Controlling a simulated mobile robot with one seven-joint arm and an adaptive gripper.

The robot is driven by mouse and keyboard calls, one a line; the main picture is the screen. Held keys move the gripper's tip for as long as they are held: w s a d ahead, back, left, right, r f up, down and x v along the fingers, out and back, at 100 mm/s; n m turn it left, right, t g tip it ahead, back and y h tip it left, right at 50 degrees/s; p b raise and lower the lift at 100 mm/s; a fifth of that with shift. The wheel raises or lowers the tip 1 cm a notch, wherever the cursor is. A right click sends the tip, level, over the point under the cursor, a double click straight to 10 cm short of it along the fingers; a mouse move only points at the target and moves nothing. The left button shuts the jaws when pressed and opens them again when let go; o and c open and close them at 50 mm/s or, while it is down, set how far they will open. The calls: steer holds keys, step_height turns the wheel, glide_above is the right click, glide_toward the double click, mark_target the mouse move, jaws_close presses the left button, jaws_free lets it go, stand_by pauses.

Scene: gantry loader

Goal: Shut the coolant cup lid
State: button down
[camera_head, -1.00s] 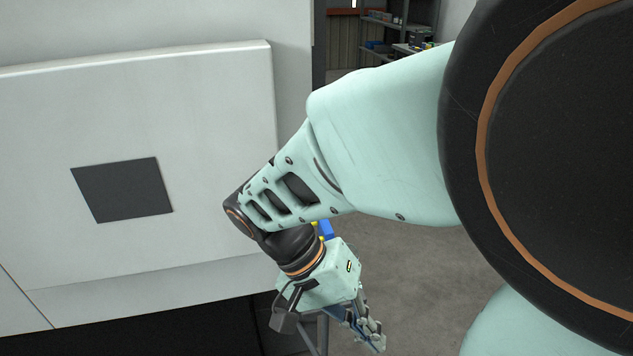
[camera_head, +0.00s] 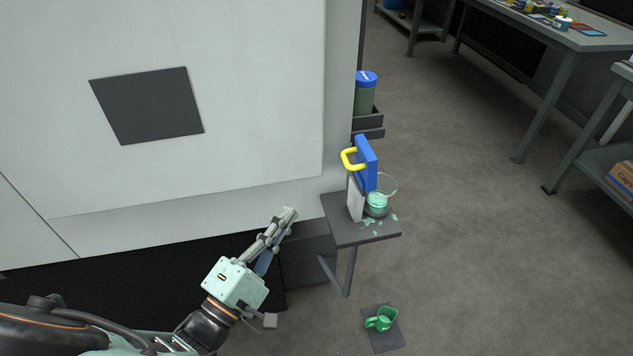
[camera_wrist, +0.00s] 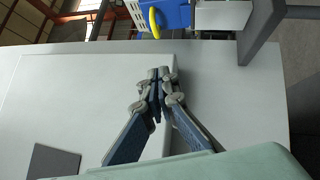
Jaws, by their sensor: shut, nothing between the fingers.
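The coolant cup (camera_head: 377,202) is a clear vessel with pale green liquid, on a small grey bracket shelf on the machine's side. Its blue lid (camera_head: 366,163) stands upright, open, with a yellow handle (camera_head: 349,158). The lid (camera_wrist: 175,14) and its yellow handle (camera_wrist: 154,22) also show at the top of the wrist view; the cup's inside is not visible there. My gripper (camera_head: 290,213) is shut and empty, left of the shelf and below the lid, apart from both. Its closed fingers (camera_wrist: 161,74) also show in the wrist view.
The white machine panel (camera_head: 250,100) fills the left. Green splashes lie on the shelf (camera_head: 346,230). A blue-capped green bottle (camera_head: 366,93) stands in a holder behind. A green jug (camera_head: 381,319) rests on a dark floor mat. Workbenches (camera_head: 560,35) stand at right; floor between is clear.

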mark_target(353, 167)
steer(key=w+d+r, duration=0.3)
steer(key=w+d, duration=0.5)
steer(key=w, duration=0.1)
steer(key=shift+d+r+p, duration=0.25)
steer(key=shift+d+p, duration=0.05)
steer(key=shift+p, duration=0.1)
steer(key=shift+w+r+m+g, duration=0.1)
steer(key=shift+r+m+g, duration=0.05)
steer(key=shift+m+g, duration=0.15)
